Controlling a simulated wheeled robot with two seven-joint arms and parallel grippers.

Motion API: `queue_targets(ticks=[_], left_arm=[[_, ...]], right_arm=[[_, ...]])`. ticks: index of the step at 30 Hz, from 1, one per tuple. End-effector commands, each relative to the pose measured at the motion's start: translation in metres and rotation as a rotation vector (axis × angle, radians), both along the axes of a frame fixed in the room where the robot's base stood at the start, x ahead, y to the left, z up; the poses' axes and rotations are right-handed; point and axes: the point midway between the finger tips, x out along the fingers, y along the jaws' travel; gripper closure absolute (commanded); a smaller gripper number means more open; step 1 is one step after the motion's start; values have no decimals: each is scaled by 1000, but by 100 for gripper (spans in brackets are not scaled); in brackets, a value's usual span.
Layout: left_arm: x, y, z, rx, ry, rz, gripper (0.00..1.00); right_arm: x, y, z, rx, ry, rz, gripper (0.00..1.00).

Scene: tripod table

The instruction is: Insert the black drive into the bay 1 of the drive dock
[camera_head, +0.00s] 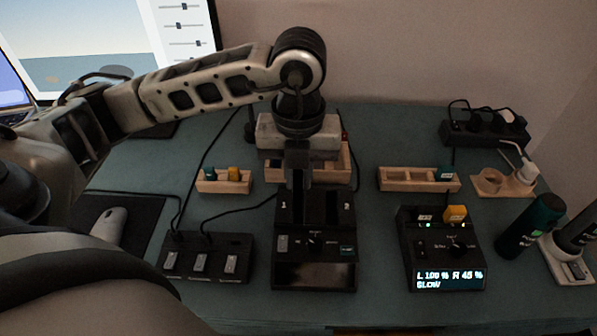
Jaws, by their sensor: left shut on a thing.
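The black drive dock (312,276) stands in the middle of the table, with bay 1 at its left and bay 2 (333,208) at its right. Bay 2 looks like an empty dark slot. My left gripper (298,178) points down over bay 1, shut on the dark black drive (298,198). The drive is upright and in line with bay 1. Its lower end merges with the dark dock, so I cannot tell whether it is above the slot or partly inside. My right gripper is not in view.
A switch box (208,262) is at left, a display unit (446,262) at right. A dark bottle (530,228) and a mouse (108,224) stand farther out.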

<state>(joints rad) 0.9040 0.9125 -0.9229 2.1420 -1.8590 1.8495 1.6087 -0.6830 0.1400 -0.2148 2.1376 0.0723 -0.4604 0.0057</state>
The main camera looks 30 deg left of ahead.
Motion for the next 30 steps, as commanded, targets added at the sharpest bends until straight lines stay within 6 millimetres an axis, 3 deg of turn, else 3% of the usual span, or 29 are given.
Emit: queue_targets(ticks=[30], left_arm=[[0,0,-6,0,0,0,100]], right_arm=[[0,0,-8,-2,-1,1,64]])
